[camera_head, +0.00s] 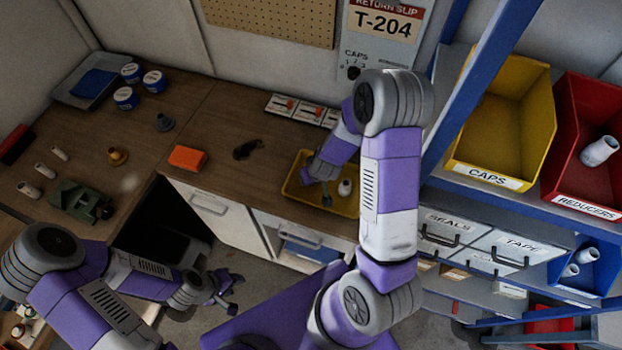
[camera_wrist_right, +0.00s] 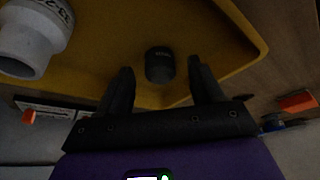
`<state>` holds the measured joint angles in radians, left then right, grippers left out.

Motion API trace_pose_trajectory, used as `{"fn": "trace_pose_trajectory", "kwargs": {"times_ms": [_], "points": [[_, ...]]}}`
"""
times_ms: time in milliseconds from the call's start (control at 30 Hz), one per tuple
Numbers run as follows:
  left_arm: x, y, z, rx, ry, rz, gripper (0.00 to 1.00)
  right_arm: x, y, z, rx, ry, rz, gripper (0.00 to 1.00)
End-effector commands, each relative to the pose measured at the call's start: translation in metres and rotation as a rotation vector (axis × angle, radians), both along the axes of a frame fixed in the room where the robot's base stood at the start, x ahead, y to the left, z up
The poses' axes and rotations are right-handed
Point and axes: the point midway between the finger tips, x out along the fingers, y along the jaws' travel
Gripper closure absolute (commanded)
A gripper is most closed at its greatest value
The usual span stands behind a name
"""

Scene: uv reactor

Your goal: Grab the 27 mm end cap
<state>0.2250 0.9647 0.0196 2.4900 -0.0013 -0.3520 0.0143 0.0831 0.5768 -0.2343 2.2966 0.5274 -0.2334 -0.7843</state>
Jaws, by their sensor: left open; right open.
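A small dark cap (camera_wrist_right: 160,66) with faint lettering on its side lies in the yellow tray (camera_head: 293,186). In the right wrist view it shows between and just beyond my right fingertips, apart from both. I cannot read its size. My right gripper (camera_head: 318,196) is open and empty over the tray, whose yellow floor also fills much of the wrist view (camera_wrist_right: 110,50). The cap cannot be made out in the head view near the gripper. My left gripper (camera_head: 225,289) is open and empty, low in front of the bench.
A white reducer fitting (camera_head: 345,187) lies in the tray beside the right gripper; it also shows in the wrist view (camera_wrist_right: 35,38). An orange block (camera_head: 188,158) sits left on the bench. Yellow CAPS (camera_head: 487,176) and red REDUCERS (camera_head: 585,206) bins stand at right.

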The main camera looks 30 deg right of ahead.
Motion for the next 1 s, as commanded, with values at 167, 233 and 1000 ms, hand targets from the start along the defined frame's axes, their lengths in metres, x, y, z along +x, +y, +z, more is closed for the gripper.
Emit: {"fn": "trace_pose_trajectory", "kwargs": {"times_ms": [167, 233, 1000], "points": [[-0.0003, -0.0001, -0.0023, 0.000, 0.001, 0.000, 0.57, 0.0040, 0.0000, -0.0095, 0.001, 0.000, 0.000, 0.34], [-0.0003, -0.0001, -0.0019, 0.000, 0.001, 0.000, 0.57, 0.0044, 0.0001, -0.0090, 0.000, -0.001, 0.001, 0.34], [-0.0001, -0.0001, -0.0009, 0.000, 0.000, 0.000, 0.57, 0.0043, 0.0002, -0.0065, 0.000, -0.001, 0.001, 0.93]]}}
